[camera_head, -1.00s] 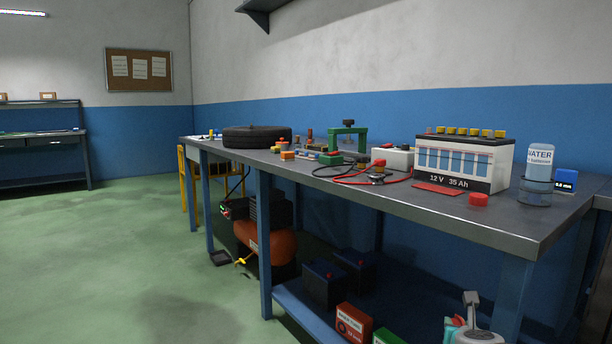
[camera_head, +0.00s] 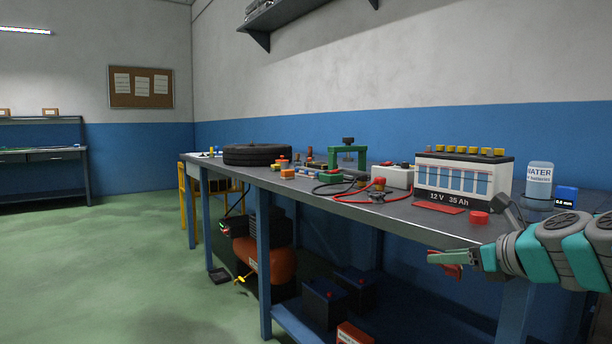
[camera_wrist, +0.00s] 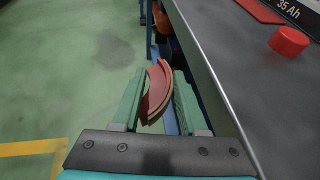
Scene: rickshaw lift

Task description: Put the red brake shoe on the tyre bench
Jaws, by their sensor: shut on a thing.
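My gripper (camera_head: 440,260) is shut on the red brake shoe (camera_head: 453,271), a curved red piece, at the front edge of the long workbench, right side. In the wrist view the brake shoe (camera_wrist: 157,90) sits between the two green fingers (camera_wrist: 158,102), beside the bench edge with floor below. The long workbench (camera_head: 400,212) has a grey top on blue legs. A black tyre (camera_head: 257,154) lies flat on its far left end. I cannot tell whether this or the far left bench (camera_head: 40,153) is the tyre bench.
The bench top holds a 12 V battery (camera_head: 463,178), a red cap (camera_head: 480,217), a water bottle (camera_head: 539,182), cables and a green clamp (camera_head: 347,155). An orange compressor (camera_head: 268,255) stands under it. The green floor (camera_head: 110,265) on the left is open.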

